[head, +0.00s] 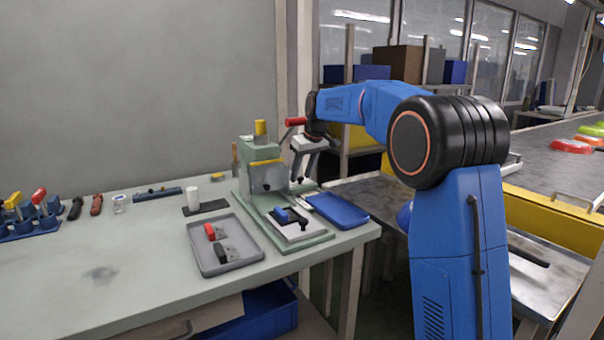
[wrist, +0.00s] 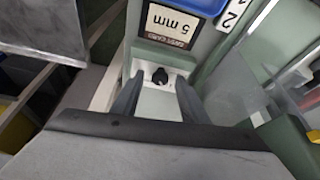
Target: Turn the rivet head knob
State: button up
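A small black knob (wrist: 160,77) shows in the wrist view, on a pale plate of a green machine. I take it for the rivet head knob. It appears between my two fingertips. How close it is in depth, and whether they touch it, I cannot tell. My gripper (head: 301,176) points downward at the right side of the green press (head: 267,178) in the head view; its fingers are apart and hold nothing visible. In the head view the knob is hidden or too small to make out.
A card marked "5 mm" (wrist: 170,22) and a blue tray (wrist: 196,5) lie beyond the knob. In the head view, the blue tray (head: 338,207) lies right of the press base. A grey tray (head: 251,260) with tools stands in front. The left front of the table is clear.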

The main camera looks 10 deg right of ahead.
grip_shut()
jog(key=shift+n, duration=0.4)
jog(key=n, duration=0.1)
jog(key=n+y, duration=0.1)
jog(key=n, duration=0.1)
jog(key=n+g, duration=0.1)
jog(key=shift+w+d+n+y, duration=0.2)
jog(key=shift+d+n+y, duration=0.1)
jog(key=shift+y, duration=0.1)
jog(key=n+g, duration=0.1)
jog(key=n, duration=0.3)
jog(key=n+g, duration=0.1)
jog(key=n, duration=0.1)
jog(key=shift+w+g+y, duration=0.25)
jog(key=shift+g+y, duration=0.05)
jog(key=shift+y, duration=0.1)
jog(key=shift+r+n, duration=0.1)
jog(key=shift+n, duration=0.2)
grip_release()
